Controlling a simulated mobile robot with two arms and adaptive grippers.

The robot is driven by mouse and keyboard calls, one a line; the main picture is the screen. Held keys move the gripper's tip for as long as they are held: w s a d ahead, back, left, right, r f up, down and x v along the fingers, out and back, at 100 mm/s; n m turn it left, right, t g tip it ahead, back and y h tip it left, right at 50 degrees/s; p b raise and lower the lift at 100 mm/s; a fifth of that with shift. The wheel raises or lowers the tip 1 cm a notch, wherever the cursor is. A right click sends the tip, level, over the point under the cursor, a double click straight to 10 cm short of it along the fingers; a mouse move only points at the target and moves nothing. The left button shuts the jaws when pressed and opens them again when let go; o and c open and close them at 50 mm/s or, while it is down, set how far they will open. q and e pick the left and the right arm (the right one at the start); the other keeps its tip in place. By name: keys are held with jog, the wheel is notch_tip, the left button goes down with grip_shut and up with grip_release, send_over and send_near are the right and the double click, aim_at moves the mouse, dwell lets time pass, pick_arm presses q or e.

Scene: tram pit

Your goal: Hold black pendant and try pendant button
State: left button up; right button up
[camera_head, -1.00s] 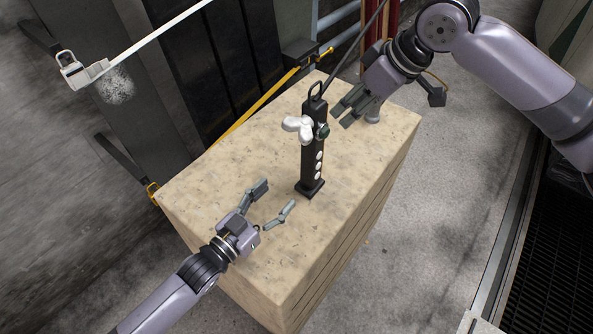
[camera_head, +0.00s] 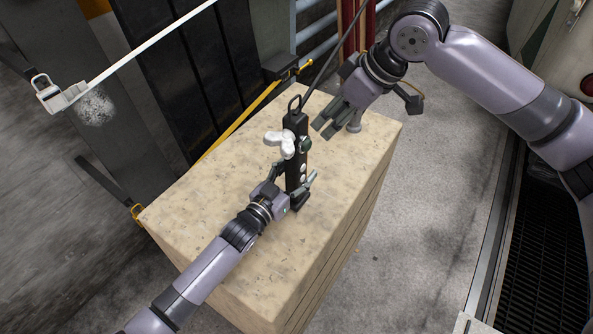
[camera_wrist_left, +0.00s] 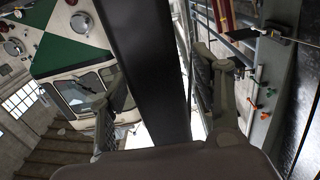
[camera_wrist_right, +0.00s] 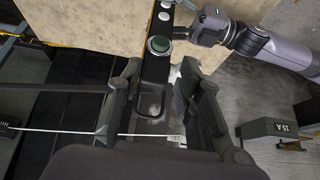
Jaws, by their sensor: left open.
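The black pendant (camera_head: 294,165) stands upright on the tan block (camera_head: 215,190), with a hanger loop at its top. It has a white winged knob (camera_head: 281,142), a dark green button (camera_head: 305,145) and white buttons. My left gripper (camera_head: 294,175) is open around its lower part, one finger at each side. In the left wrist view the pendant (camera_wrist_left: 145,60) is a broad black bar between the fingers. My right gripper (camera_head: 325,129) is open and empty, right of the pendant's top. In the right wrist view the green button (camera_wrist_right: 159,44) and loop show beyond the fingers.
A black cable (camera_head: 333,55) rises from the pendant's top. A yellow rail (camera_head: 240,115) runs along the block's left side. Bare block top lies in front of and right of the pendant.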

pick_arm(q)
jog(key=shift+c, duration=0.3)
jog(key=shift+c, duration=1.4)
jog(key=shift+c, duration=0.3)
grip_shut()
pick_arm(e)
jog(key=shift+c, duration=0.4)
dwell(0.9)
grip_shut()
dwell(0.7)
dwell(0.7)
